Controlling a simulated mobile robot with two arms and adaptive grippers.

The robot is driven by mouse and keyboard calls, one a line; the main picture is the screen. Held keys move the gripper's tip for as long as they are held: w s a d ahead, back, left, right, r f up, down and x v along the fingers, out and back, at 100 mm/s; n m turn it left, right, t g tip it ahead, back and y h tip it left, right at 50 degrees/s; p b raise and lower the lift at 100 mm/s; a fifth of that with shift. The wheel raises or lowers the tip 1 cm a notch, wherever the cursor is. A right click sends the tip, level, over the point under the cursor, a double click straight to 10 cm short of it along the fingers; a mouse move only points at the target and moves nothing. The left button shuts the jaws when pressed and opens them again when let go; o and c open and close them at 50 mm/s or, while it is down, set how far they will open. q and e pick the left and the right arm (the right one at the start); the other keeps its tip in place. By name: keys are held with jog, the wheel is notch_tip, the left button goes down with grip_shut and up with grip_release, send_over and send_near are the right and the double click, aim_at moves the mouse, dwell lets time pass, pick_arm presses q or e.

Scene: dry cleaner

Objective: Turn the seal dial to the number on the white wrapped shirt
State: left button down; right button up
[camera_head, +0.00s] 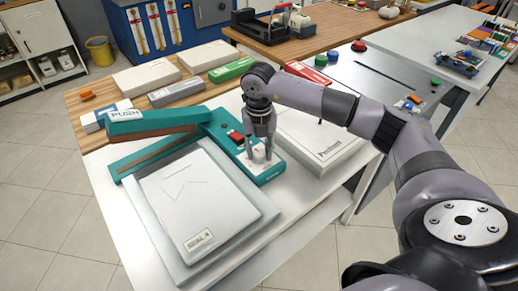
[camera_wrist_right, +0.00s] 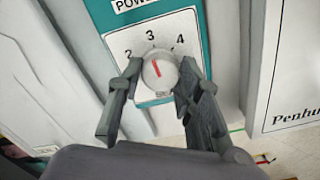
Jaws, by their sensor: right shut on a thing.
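The white wrapped shirt (camera_head: 200,195) lies flat on the table in front of the teal sealer (camera_head: 225,130), and its label (camera_head: 198,240) reads "SEAL 4". The sealer's long arm, marked "PUSH", is raised. The seal dial (camera_wrist_right: 158,69) is a round pale knob with a red pointer line on a white plate. The numbers 2, 3 and 4 show around it, and the pointer points roughly at 3. My right gripper (camera_head: 260,153) is over the dial with its fingers shut on the knob's two sides, also seen in the right wrist view (camera_wrist_right: 158,80). My left gripper is not visible.
A white box (camera_head: 318,142) with printed lettering lies just right of the sealer. A red switch (camera_head: 235,137) sits on the sealer near my right gripper. Green, grey and white boxes stand on the wooden surface behind. Floor is clear at the left.

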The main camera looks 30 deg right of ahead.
aim_at(259, 152)
jog(key=m, duration=0.5)
jog(key=shift+w+r+m+p, duration=0.1)
jog(key=shift+r+m+p, duration=0.05)
jog(key=shift+m+p, duration=0.2)
jog(key=shift+d+m+p, duration=0.1)
jog(key=shift+m+p, duration=0.3)
jog(key=shift+m, duration=1.85)
jog(key=o, duration=1.2)
jog(key=shift+c, duration=0.2)
jog(key=shift+r, duration=0.1)
notch_tip(259, 152, up, 12)
jog(key=shift+f, duration=0.2)
